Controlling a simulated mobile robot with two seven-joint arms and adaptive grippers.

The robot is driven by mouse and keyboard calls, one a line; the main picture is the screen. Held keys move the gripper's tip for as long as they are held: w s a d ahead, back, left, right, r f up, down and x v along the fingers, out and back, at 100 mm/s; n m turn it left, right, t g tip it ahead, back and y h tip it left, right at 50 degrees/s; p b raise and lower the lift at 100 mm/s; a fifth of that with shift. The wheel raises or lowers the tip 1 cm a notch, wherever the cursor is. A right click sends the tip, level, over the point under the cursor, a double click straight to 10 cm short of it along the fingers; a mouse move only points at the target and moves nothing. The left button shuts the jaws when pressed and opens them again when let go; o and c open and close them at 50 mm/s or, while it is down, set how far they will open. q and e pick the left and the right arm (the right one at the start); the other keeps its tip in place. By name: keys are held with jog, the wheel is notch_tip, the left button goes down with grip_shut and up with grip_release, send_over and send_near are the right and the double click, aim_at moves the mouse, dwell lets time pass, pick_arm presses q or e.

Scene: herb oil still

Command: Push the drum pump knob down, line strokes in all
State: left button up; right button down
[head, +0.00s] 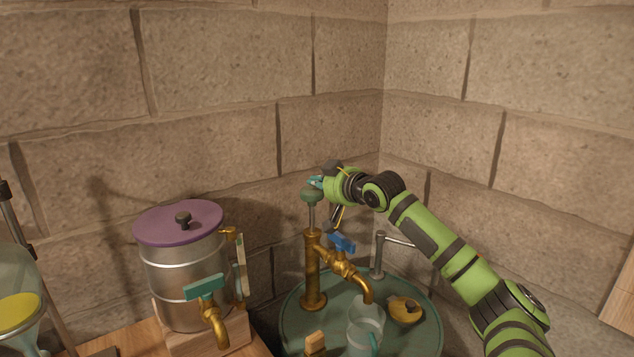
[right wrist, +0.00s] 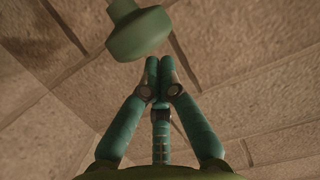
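The drum pump is a brass column (head: 313,272) on a green drum (head: 295,322) in the head view. Its green knob (head: 312,195) sits on top of a thin rod, raised well above the brass column. My right gripper (head: 316,182) is at the knob's upper edge in the head view. In the right wrist view the knob (right wrist: 138,33) is just beyond the fingertips and to their left. There my right gripper (right wrist: 160,64) has its fingers together with nothing between them. I cannot tell whether they touch the knob. My left gripper is not in view.
A glass jug (head: 366,328) stands on the drum under the brass spout, with a blue tap lever (head: 342,243) above. A yellow-brown cap (head: 404,309) lies to its right. A metal pot with a purple lid (head: 180,222) stands left. Stone walls close the corner behind.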

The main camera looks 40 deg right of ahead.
aim_at(318, 196)
notch_tip(318, 196, down, 7)
jog(key=b, duration=0.3)
jog(key=shift+a+f, duration=0.1)
jog(key=shift+f, duration=0.35)
notch_tip(318, 196, up, 4)
jog(key=p, duration=0.5)
jog(key=shift+r, duration=0.2)
jog(key=shift+s, duration=0.25)
jog(key=b+v, duration=0.4)
jog(key=v, duration=0.4)
jog(key=shift+s+r, duration=0.1)
jog(key=shift+r, duration=0.05)
jog(key=shift+s+a+r, duration=0.1)
jog(key=shift+s+r, duration=0.2)
jog(key=shift+s, duration=0.35)
